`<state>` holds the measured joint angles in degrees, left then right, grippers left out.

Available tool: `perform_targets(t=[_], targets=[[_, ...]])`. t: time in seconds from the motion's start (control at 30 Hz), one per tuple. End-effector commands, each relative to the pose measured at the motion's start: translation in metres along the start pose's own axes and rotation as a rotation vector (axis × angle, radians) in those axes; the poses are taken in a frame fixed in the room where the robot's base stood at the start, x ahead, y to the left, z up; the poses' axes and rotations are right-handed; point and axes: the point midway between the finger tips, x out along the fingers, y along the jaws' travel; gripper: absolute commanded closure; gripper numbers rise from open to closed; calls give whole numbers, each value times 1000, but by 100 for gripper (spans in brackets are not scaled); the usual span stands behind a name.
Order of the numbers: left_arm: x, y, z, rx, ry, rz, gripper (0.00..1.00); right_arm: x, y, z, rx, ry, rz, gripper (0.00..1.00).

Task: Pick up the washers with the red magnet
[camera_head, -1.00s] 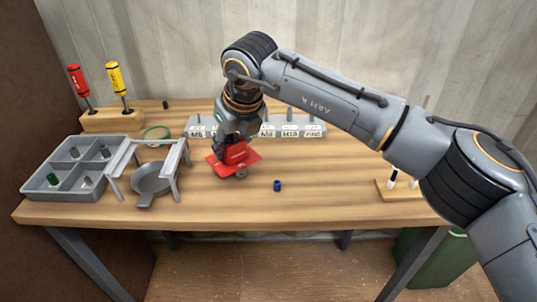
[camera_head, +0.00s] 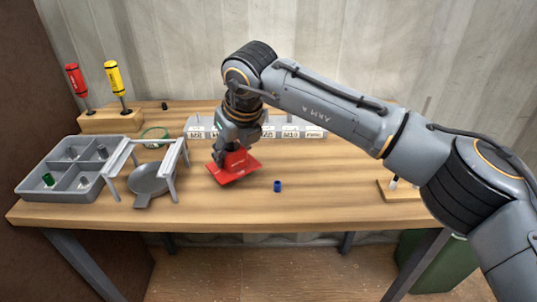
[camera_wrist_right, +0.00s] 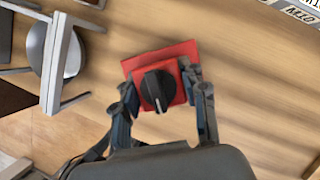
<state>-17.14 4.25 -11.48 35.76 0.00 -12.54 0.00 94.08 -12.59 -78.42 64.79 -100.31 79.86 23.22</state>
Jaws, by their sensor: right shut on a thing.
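The red magnet (camera_head: 234,170) is a flat red plate with a raised red block, and a black knob on it shows in the right wrist view (camera_wrist_right: 158,91). My right gripper (camera_head: 238,146) is shut on its block from above, with fingers on both sides of the block in the right wrist view (camera_wrist_right: 160,95). The plate is over the middle-left of the table, looks slightly tilted, and I cannot tell if it touches the wood. No loose washers show clearly now; any under the plate are hidden. My left gripper is out of view.
A grey divided tray (camera_head: 72,196) holds small parts at the left. Beside it a grey stand (camera_head: 118,158) straddles a round pan (camera_head: 150,180). A small blue piece (camera_head: 277,186) lies right of the magnet. Labelled bins (camera_head: 290,131) and a screwdriver block (camera_head: 110,123) stand behind.

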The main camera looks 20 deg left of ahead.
Motion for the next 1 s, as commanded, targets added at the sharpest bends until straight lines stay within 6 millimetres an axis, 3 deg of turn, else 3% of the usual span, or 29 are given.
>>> perform_targets(t=[0.37,1.0], targets=[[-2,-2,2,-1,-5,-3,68,-3,0,2,0,-3,0,100],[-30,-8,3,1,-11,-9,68,-46,0,21,0,-3,0,100]])
